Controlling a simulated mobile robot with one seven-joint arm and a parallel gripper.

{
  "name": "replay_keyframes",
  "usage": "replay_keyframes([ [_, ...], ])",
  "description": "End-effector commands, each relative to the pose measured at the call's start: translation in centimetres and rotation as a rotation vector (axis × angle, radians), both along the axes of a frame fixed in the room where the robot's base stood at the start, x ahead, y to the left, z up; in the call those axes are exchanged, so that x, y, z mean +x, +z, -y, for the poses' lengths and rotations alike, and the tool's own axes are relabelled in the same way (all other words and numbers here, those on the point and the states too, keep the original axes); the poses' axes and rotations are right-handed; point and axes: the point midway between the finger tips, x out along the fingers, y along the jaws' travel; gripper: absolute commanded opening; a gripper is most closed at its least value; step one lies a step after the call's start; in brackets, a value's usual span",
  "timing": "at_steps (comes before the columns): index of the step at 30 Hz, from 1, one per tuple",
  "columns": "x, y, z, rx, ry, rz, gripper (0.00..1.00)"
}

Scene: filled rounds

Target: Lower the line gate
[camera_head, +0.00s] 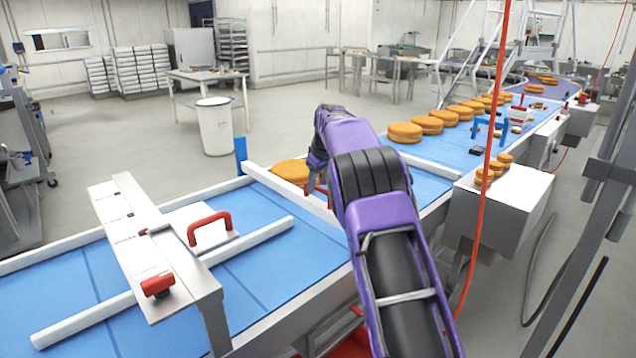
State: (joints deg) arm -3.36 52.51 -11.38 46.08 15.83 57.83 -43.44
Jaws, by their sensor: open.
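A white bar (262,178) crosses the blue belt at an angle beside a blue post (240,155); it looks like the line gate, but I cannot be sure. My gripper (316,186) is at the far end of my purple arm, close to this bar and mostly hidden by the arm. Red parts show around it; I cannot tell whether it touches anything. An orange round cake (290,171) sits just behind the bar. Nearer, a white plate with a red handle (210,231) lies beside a metal bridge (150,245) over the belt.
The blue belt (265,255) runs from front left to back right, with several orange cakes (404,132) in a row beyond my arm. A metal box (500,205) with small cakes stands at right. A red cord (488,150) hangs in front. A white bin (214,127) stands behind.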

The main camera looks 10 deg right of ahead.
Motion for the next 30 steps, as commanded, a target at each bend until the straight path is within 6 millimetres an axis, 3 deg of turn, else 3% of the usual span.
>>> replay_keyframes([
  [2, 0.0, 0.02, 0.0, 0.0, 0.0, 0.0, 0.5],
  [11, -0.02, 0.03, -0.01, 0.0, 0.0, 0.0, 0.0],
  [30, -0.04, 0.03, -0.03, 0.0, 0.0, -0.001, 0.0],
])
